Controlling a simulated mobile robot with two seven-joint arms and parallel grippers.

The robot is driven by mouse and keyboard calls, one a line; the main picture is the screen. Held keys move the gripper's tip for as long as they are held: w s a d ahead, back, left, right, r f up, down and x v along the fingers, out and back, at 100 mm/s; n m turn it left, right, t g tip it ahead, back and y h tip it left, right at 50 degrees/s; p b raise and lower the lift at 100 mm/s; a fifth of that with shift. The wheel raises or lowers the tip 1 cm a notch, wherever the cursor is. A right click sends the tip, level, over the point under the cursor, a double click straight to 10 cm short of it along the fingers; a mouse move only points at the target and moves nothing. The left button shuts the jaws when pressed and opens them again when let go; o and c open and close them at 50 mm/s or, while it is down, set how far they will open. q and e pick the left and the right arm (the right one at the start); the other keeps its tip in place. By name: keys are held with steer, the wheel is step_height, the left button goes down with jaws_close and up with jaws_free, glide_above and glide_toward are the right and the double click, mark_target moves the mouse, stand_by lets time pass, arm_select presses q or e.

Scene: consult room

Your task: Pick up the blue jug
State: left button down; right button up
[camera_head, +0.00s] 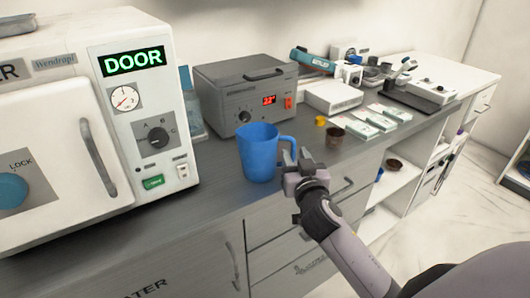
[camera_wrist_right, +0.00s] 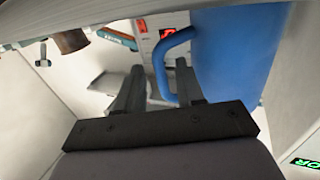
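The blue jug (camera_head: 259,153) stands upright on the grey counter (camera_head: 215,205), with its handle towards the right. My right gripper (camera_head: 296,162) is just right of the jug, at the height of its handle. In the right wrist view the jug (camera_wrist_right: 238,52) fills the upper right. There the fingers of my right gripper (camera_wrist_right: 158,85) are spread apart, with part of the blue handle showing between their tips. I cannot tell whether a finger touches the handle. My left gripper is not in view.
A white autoclave (camera_head: 150,120) stands left of the jug and a grey box with a red display (camera_head: 245,95) stands behind it. A brown cup (camera_head: 334,138), a yellow cap (camera_head: 320,121) and several small packs (camera_head: 363,131) lie to the right. The counter's front edge is close.

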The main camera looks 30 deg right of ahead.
steer(key=shift+x, duration=1)
jaws_close()
steer(key=shift+r, duration=0.15)
